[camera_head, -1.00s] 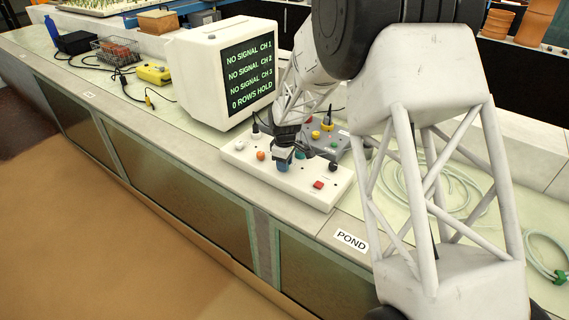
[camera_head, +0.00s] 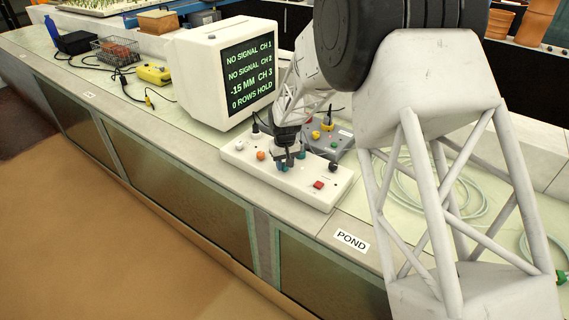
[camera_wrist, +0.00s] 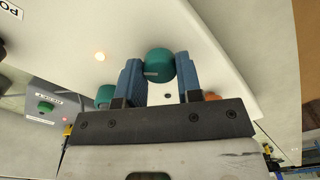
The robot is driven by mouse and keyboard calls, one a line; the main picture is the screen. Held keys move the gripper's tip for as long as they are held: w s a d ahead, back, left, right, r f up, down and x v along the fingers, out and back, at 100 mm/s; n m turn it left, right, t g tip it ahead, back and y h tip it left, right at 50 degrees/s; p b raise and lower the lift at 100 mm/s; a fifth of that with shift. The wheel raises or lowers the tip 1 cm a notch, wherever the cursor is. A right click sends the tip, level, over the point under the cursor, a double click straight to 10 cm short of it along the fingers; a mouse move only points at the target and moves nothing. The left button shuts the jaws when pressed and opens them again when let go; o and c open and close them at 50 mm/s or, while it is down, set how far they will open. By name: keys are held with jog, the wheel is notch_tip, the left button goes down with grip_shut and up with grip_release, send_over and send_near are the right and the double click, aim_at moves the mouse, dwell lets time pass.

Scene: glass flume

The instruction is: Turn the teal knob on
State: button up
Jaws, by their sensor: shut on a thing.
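The teal knob (camera_wrist: 159,63) stands on a long white control panel (camera_head: 238,160). In the wrist view it sits between the two blue fingers of my gripper (camera_wrist: 159,78), with a pale mark on its side. My gripper is shut on it. In the head view my gripper (camera_head: 291,160) is low over the middle of the panel and mostly hides the knob. A second teal knob (camera_wrist: 104,94) shows beside the left finger in the wrist view, partly hidden. The monitor (camera_head: 250,65) reads no signal on CH 1 and CH 2, and "-15 MM" on CH 3.
An orange knob (camera_head: 261,155), a black knob (camera_head: 334,166) and a red button (camera_head: 318,185) are on the same panel. A small light (camera_wrist: 100,57) glows on it. A grey box (camera_head: 338,142) with a yellow knob stands close behind. Coiled tubing (camera_head: 450,205) lies right.

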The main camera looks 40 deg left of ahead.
jog(key=m, duration=0.4)
jog(key=shift+m, duration=1.9)
jog(key=o, duration=0.9)
jog(key=shift+o, duration=0.2)
jog(key=shift+r, duration=0.15)
jog(key=shift+r, duration=3.75)
